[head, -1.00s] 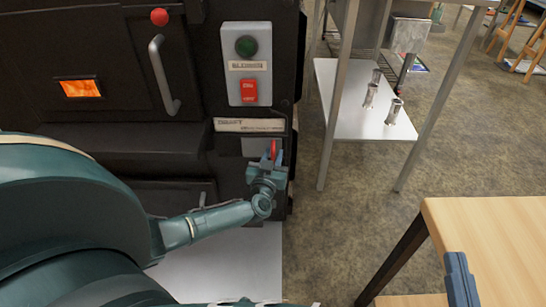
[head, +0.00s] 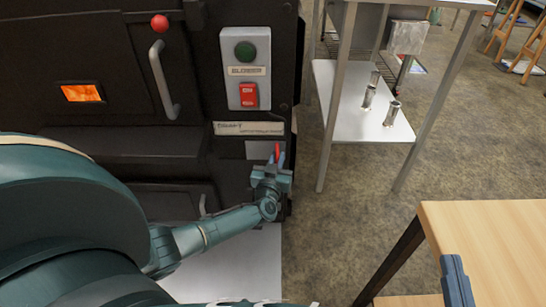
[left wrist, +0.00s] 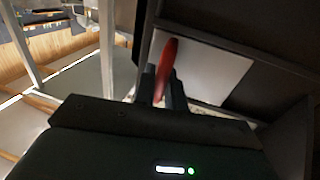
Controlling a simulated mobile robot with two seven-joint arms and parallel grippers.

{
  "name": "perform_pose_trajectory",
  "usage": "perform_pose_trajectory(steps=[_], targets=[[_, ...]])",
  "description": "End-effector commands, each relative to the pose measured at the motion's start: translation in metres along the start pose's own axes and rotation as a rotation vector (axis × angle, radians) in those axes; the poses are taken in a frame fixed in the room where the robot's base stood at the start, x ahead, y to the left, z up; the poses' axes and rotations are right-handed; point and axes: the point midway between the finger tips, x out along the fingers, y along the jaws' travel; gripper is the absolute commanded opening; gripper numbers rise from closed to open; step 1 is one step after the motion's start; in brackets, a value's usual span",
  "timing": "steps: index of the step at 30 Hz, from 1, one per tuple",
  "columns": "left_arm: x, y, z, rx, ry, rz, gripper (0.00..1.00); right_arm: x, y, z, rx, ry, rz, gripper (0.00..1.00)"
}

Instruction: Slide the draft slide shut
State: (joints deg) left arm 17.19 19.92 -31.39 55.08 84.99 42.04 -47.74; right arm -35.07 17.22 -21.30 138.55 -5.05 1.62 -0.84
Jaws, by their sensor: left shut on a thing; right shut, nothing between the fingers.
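The draft slide is a pale grey plate (head: 257,149) under the draft label on the dark stove front, with a red grip (head: 277,152) at its right end. My left gripper (head: 276,162) is shut on the red grip. In the left wrist view the red grip (left wrist: 169,57) stands between the fingers (left wrist: 162,85), with the plate (left wrist: 208,68) behind it. My right gripper (head: 456,282) shows only in part at the bottom right of the head view, over the wooden table's edge, shut and empty.
Above the slide are the draft label (head: 249,128) and a blower box (head: 246,70) with green and red buttons. A steel stand (head: 340,110) with several metal cylinders is to the right. A wooden table (head: 490,240) is at lower right. Floor between is clear.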

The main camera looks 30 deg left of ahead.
Motion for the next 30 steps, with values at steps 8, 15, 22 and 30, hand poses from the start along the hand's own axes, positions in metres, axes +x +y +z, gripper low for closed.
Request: perform_pose_trajectory(steps=[8, 15, 22, 30], targets=[[0.001, 0.006, 0.000, -0.001, -0.004, 0.008, 0.00, -0.002, 0.000, 0.003, -0.004, -0.009, 0.007, 0.00], [0.000, 0.007, 0.000, -0.002, -0.004, 0.009, 0.24, -0.003, 0.001, 0.004, -0.002, -0.011, 0.009, 0.00], [0.000, 0.005, 0.001, -0.001, -0.004, 0.006, 0.31, -0.003, 0.001, 0.003, -0.001, -0.012, 0.009, 0.00], [-0.018, 0.004, -0.002, -0.002, -0.007, 0.005, 0.31, 0.000, 0.003, -0.009, -0.021, -0.009, 0.010, 0.00]])
